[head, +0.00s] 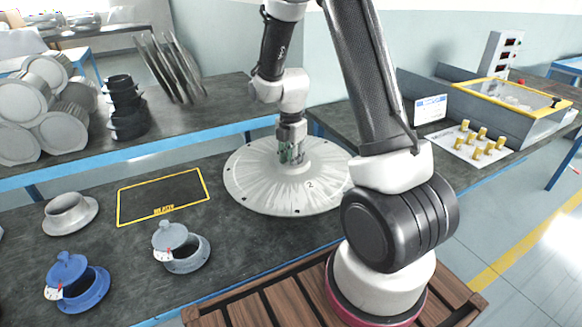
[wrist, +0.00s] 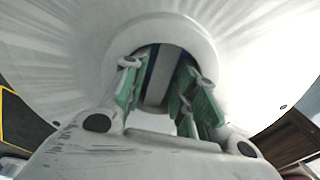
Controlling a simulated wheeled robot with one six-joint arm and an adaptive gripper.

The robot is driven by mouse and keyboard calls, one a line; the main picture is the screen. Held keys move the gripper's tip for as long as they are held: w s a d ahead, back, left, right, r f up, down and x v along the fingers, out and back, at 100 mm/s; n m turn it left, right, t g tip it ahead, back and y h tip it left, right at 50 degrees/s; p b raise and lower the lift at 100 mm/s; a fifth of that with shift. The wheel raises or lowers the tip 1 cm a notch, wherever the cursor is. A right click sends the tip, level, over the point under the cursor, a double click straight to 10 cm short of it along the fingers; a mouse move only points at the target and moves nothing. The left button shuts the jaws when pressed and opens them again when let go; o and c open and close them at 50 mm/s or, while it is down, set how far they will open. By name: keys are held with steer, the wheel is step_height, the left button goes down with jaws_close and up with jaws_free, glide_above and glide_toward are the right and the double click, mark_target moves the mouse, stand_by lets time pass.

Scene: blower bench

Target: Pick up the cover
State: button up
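The cover is a large pale grey disc (head: 258,190) marked "2", lying on the dark bench in the head view. It has small holes near its rim and a raised round collar at its centre. The disc also fills most of the wrist view (wrist: 60,50). My gripper (head: 291,155) points down at the central collar. In the wrist view its green-padded fingers (wrist: 168,95) are apart and reach into the collar's dark opening. A grey shape shows between them. Contact with the collar is not clear, and the fingertips are partly hidden.
A yellow-bordered mat (head: 163,195) lies left of the cover. A grey flanged part (head: 182,250), a blue one (head: 77,283) and a pale ring (head: 70,213) stand nearby. A shelf behind holds black rings (head: 125,110). A yellow-edged bin (head: 515,100) is at right.

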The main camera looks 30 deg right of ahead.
jaws_close()
stand_by(0.3)
step_height(320, 180, up, 10)
steer(key=shift+r, duration=0.25)
stand_by(0.4)
steer(key=shift+r, duration=1.9)
stand_by(3.2)
steer(key=shift+r, duration=1.55)
